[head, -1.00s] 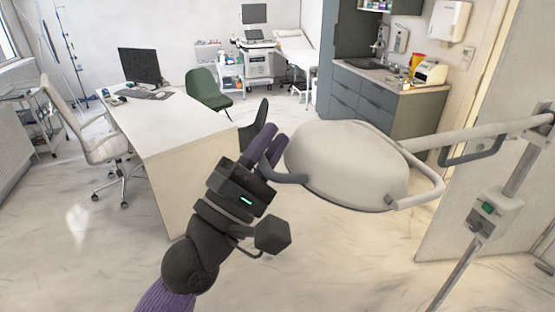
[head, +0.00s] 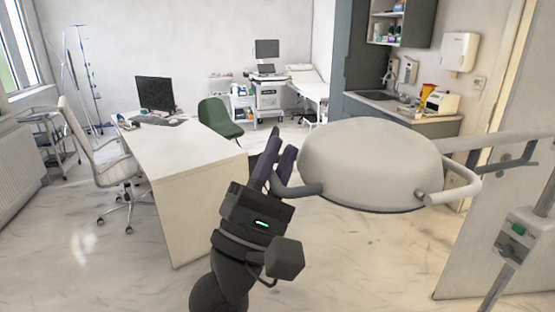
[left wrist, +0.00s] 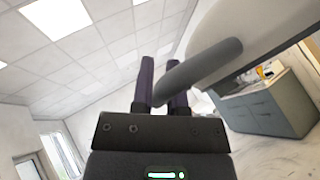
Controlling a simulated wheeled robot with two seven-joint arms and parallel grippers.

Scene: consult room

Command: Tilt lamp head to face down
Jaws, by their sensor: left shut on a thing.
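The lamp head (head: 368,160) is a large pale dome at the right of centre in the head view, its rounded back up and its dark rim edge low. A grey handle (head: 291,189) sticks out from its left side. My left gripper (head: 277,165) is shut on this handle, with its purple fingers on either side. In the left wrist view the grey handle (left wrist: 203,64) passes between the fingers (left wrist: 162,92), and the lamp head (left wrist: 240,40) fills the upper right. My right gripper is not in view.
The lamp's arm (head: 500,142) runs right to a pole with a grey box (head: 528,238). A white desk (head: 190,160) stands to the left, with a green chair (head: 218,118) behind it. A dark cabinet (head: 365,108) and counter lie behind the lamp. Open floor shows in front.

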